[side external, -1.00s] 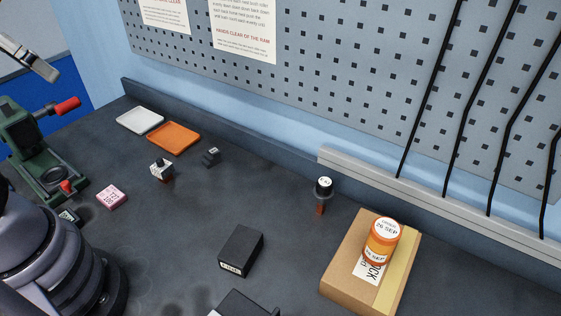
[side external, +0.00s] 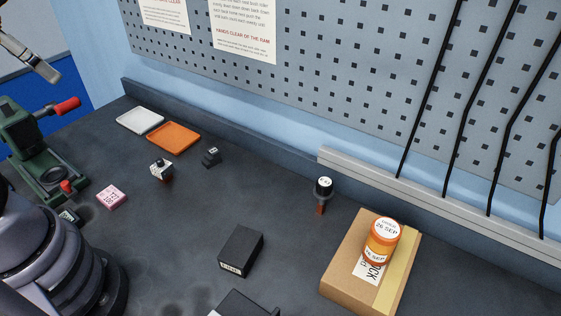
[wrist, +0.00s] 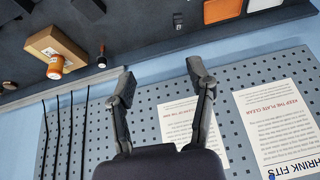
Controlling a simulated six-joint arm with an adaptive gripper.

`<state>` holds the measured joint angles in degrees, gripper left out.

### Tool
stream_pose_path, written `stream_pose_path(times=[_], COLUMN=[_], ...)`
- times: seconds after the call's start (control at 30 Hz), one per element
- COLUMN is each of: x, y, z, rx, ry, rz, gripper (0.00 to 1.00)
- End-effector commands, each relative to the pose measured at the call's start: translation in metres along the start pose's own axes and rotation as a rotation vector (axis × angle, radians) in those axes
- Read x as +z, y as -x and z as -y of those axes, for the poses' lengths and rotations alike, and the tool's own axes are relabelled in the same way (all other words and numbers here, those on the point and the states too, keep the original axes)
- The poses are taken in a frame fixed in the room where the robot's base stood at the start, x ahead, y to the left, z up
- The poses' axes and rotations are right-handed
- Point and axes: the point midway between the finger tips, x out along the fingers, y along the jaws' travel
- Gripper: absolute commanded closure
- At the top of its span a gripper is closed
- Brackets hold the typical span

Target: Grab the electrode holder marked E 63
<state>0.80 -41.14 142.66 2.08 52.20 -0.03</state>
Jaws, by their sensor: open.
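A dark round-topped holder (side external: 323,189) with a white label on its cap and a reddish-brown lower part stands upright near the back ledge in the side view. Its label is too small to read surely. It also shows in the wrist view (wrist: 101,60). A smaller block-like piece with a pale top (side external: 161,170) and a small dark stepped piece (side external: 211,157) stand further left. My gripper (wrist: 160,80) is open and empty in the wrist view, its fingers apart in front of the pegboard, away from the holder.
A cardboard box (side external: 342,262) bears an orange jar (side external: 383,240). A black box (side external: 241,251) lies mid-bench. A white tray (side external: 139,120), an orange tray (side external: 173,137), a pink labelled block (side external: 111,196) and a green press (side external: 30,150) are left. Black cables hang before the pegboard (side external: 360,90).

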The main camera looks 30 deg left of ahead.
Motion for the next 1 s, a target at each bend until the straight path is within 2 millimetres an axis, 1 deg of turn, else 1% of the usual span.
stream_pose_path(times=[0.07, 0.17, 0.27, 0.33, 0.43, 0.57, 0.6, 0.67, 0.7, 0.77, 0.8, 0.87, 0.9, 0.97, 1.0], x=[-0.005, -0.016, -0.036, -0.054, -0.084, -0.128, -0.141, -0.16, -0.171, -0.185, -0.192, -0.198, -0.199, -0.195, -0.189], y=[-0.009, -0.025, -0.045, -0.06, -0.084, -0.121, -0.135, -0.156, -0.172, -0.196, -0.214, -0.241, -0.259, -0.287, -0.305], z=[0.005, 0.018, 0.03, 0.037, 0.038, 0.023, 0.014, -0.004, -0.018, -0.043, -0.062, -0.095, -0.118, -0.154, -0.177], rx=[-0.04, -0.134, -0.258, -0.352, -0.494, -0.69, -0.754, -0.85, -0.915, -1.013, -1.078, -1.177, -1.24, -1.332, -1.387], ry=[-0.074, -0.235, -0.445, -0.601, -0.83, -1.139, -1.236, -1.384, -1.483, -1.631, -1.73, -1.879, -1.976, -2.118, -2.205], rz=[0.075, 0.214, 0.363, 0.454, 0.562, 0.656, 0.673, 0.687, 0.689, 0.678, 0.662, 0.622, 0.585, 0.515, 0.461], gripper=[0.46, 0.46, 0.46, 0.46, 0.46, 0.46, 0.46, 0.46, 0.46, 0.46, 0.46, 0.46, 0.46, 0.46, 0.46])
